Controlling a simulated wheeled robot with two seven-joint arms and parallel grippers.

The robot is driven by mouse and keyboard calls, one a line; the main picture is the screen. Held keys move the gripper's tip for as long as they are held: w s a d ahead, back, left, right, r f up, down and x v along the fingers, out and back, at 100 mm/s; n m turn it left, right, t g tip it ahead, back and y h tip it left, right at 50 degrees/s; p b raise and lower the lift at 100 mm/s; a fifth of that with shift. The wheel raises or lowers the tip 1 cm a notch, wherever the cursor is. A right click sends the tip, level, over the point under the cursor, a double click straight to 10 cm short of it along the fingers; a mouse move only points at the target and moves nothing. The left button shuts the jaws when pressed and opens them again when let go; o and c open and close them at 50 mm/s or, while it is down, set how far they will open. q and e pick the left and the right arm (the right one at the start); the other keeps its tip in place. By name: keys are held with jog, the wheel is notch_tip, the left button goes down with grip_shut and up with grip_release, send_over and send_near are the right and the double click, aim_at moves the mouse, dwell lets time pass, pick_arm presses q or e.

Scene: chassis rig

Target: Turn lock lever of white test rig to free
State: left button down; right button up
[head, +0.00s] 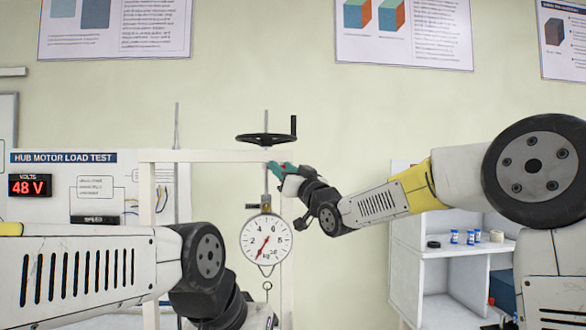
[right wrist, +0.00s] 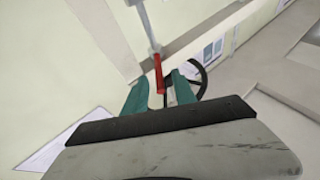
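The white test rig (head: 215,155) is a pale frame with a black handwheel (head: 265,139) on top and a round dial gauge (head: 266,239) hanging below it. In the right wrist view, a red lever (right wrist: 158,73) stands between the teal fingers of my right gripper (right wrist: 161,84). The fingers are apart, with a gap showing beside the lever. In the head view my right gripper (head: 281,169) is at the top bar, just below the handwheel, and hides the lever's detail there. My left arm's wrist is low at the front; its gripper is out of sight.
A panel with a red 48 V display (head: 30,185) stands at the left. A white shelf unit (head: 460,252) with small jars is at the right. The handwheel rim (right wrist: 202,80) lies close beside my right fingers.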

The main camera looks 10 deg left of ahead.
jog(key=shift+w+a+r, duration=0.2)
jog(key=shift+w+a, duration=0.2)
jog(key=shift+c, duration=0.2)
grip_shut()
dwell(1.1)
